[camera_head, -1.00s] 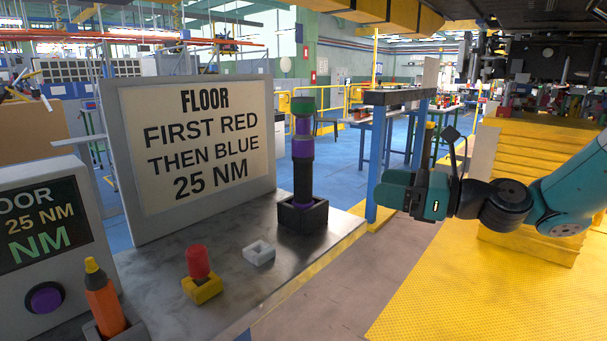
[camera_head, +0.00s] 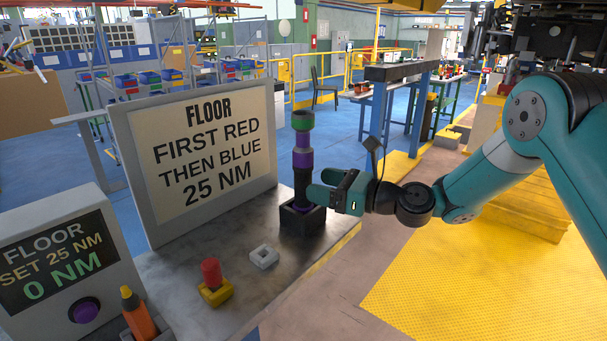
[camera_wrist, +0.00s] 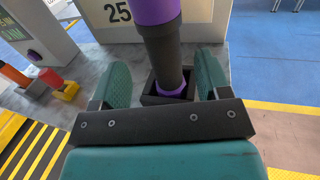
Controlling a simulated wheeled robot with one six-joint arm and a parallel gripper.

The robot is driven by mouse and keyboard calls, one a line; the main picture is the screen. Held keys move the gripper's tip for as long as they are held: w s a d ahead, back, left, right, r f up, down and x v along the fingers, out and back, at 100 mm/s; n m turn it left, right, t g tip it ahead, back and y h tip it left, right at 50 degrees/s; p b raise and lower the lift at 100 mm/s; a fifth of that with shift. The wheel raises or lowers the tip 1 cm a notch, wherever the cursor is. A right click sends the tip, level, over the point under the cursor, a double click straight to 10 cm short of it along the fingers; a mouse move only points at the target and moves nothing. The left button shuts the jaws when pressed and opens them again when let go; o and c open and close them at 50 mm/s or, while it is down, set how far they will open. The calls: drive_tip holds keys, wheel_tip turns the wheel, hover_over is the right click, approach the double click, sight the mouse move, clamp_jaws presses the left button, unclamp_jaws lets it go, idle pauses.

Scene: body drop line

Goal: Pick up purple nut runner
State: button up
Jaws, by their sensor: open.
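The purple nut runner (camera_head: 302,160) stands upright in a black square holder (camera_head: 303,219) at the right end of the grey bench. It has a black body with purple bands and a green ring near the top. My gripper (camera_head: 316,187) is open beside its lower part, reaching in from the right. In the wrist view, the nut runner (camera_wrist: 166,60) rises just beyond and between the two teal fingers of the gripper (camera_wrist: 164,82). I cannot tell whether either finger touches it.
A sign board (camera_head: 204,150) stands left of the nut runner. A white square piece (camera_head: 264,257), a red-topped piece in a yellow base (camera_head: 214,283) and an orange tool (camera_head: 138,314) are on the bench. A display box (camera_head: 55,262) with a purple button is at the left.

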sight(311, 177)
drive_tip(key=x, duration=0.1)
drive_tip(key=p+x, duration=0.1)
drive_tip(key=x, duration=0.1)
drive_tip(key=p+x, duration=0.1)
drive_tip(key=shift+w+a+r, duration=0.25)
drive_tip(key=shift+r, duration=0.05)
drive_tip(key=shift+w+a+f, duration=0.1)
drive_tip(key=shift+a, duration=0.1)
drive_tip(key=c, duration=1.2)
drive_tip(key=shift+c, duration=0.4)
drive_tip(key=shift+r, duration=0.25)
wheel_tip(311, 177, up, 20)
drive_tip(key=shift+f+b, duration=0.1)
drive_tip(key=shift+b, duration=0.7)
